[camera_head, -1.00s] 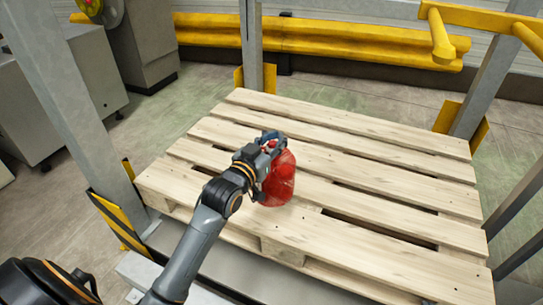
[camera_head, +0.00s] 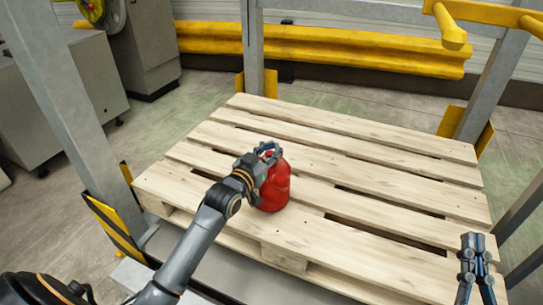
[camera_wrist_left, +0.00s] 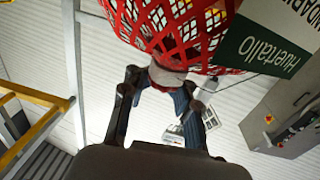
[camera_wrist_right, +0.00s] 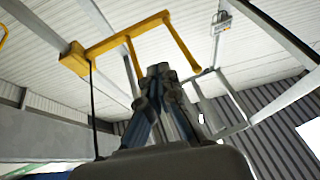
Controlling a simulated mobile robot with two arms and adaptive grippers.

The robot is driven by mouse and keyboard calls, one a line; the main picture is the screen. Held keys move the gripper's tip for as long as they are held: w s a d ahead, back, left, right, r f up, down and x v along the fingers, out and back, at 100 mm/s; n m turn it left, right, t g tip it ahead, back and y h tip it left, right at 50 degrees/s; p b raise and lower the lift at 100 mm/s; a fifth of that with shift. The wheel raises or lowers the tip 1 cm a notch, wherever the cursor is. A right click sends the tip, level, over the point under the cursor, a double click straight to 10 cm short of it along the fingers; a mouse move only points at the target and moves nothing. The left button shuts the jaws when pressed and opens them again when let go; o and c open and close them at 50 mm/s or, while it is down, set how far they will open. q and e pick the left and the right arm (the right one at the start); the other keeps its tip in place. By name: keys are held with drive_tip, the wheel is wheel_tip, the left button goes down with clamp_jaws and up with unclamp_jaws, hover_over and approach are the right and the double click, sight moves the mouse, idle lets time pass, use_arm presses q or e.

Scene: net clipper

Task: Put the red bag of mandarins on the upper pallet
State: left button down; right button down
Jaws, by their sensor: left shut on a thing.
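The red net bag of mandarins (camera_head: 273,190) is upright at the near left part of the wooden pallet (camera_head: 385,165). I cannot tell whether its base touches the boards. My left gripper (camera_head: 268,152) is shut on the top of the bag. In the left wrist view, the bag (camera_wrist_left: 170,28) shows red mesh and a green and white label, and the left fingers (camera_wrist_left: 163,80) close around its gathered neck. My right gripper (camera_head: 475,246) is at the lower right, apart from the bag. Its fingers (camera_wrist_right: 158,72) are together and empty in the right wrist view.
Grey metal posts stand at the left (camera_head: 75,110), the back (camera_head: 252,50) and the right (camera_head: 490,85). A yellow guard rail (camera_head: 340,45) runs behind the pallet. The pallet's middle, back and right are bare, with gaps between the boards.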

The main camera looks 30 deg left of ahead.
use_arm(q)
drive_tip(key=shift+f, duration=0.6)
use_arm(e)
drive_tip(key=shift+s+r+t+y, duration=0.15)
drive_tip(key=shift+s+r+t, duration=0.45)
drive_tip(key=shift+r, duration=0.2)
drive_tip(key=shift+s+r+t+y, duration=0.15)
drive_tip(key=shift+s+r+t, duration=0.4)
drive_tip(key=shift+r, duration=0.25)
use_arm(q)
drive_tip(key=shift+f+b, duration=0.15)
drive_tip(key=shift+b, duration=0.15)
drive_tip(key=c, duration=1)
unclamp_jaws()
